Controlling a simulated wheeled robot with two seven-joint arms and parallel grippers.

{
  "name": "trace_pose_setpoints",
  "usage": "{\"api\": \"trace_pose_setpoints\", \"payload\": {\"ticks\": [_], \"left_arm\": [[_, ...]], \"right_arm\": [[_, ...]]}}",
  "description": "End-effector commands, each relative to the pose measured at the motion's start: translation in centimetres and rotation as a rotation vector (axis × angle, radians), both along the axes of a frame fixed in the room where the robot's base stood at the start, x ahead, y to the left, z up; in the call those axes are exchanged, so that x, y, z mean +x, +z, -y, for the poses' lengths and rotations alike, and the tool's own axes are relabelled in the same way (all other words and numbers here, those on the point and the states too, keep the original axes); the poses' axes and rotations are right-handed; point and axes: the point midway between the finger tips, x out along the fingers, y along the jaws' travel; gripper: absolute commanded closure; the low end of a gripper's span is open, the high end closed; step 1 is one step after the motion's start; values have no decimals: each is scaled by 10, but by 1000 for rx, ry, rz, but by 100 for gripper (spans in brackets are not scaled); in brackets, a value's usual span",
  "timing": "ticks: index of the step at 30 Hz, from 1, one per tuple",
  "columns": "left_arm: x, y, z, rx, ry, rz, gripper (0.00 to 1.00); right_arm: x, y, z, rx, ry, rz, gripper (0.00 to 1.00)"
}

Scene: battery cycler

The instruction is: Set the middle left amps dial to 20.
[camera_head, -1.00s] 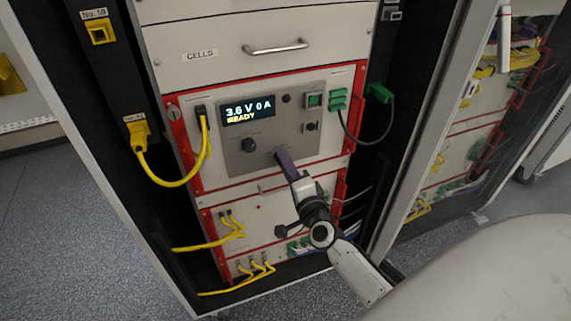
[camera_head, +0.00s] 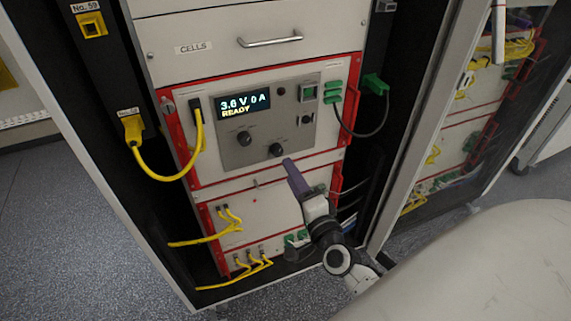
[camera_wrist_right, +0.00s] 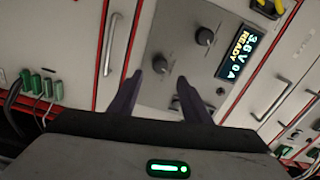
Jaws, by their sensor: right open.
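The cycler panel (camera_head: 300,98) is grey, with a lit display (camera_head: 243,107) reading "3.6 V 0 A" and "READY". Two black dials sit below the display: a left dial (camera_head: 244,138) and a right dial (camera_head: 277,150). Their labels are too small to read. My right gripper (camera_head: 289,164), with purple fingers, is open and empty just below the right dial, apart from it in the picture. In the right wrist view, the left dial (camera_wrist_right: 205,36) is clear above the two spread fingers (camera_wrist_right: 170,75). A dark round part, seemingly the right dial, shows by the left fingertip. My left gripper is not in view.
A yellow cable (camera_head: 172,178) loops at the panel's left. Green connectors (camera_head: 333,91) with a black cable are at its right. A drawer handle (camera_head: 270,41) is above. More yellow cables (camera_head: 215,243) hang on the unit below. An open door frame stands to the right.

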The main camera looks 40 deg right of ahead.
Motion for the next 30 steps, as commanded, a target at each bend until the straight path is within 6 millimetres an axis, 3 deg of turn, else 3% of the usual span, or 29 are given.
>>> {"api": "trace_pose_setpoints", "payload": {"ticks": [7, 25, 28, 30], "left_arm": [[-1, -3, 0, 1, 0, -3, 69], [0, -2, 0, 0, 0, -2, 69], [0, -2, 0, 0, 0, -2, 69], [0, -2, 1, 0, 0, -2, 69]], "right_arm": [[-25, 0, -6, 0, -1, 0, 56], [-26, -1, -8, -7, 5, -4, 56], [-30, -10, -26, -86, 66, -52, 56], [-39, -27, -52, -208, 159, -127, 56]]}}
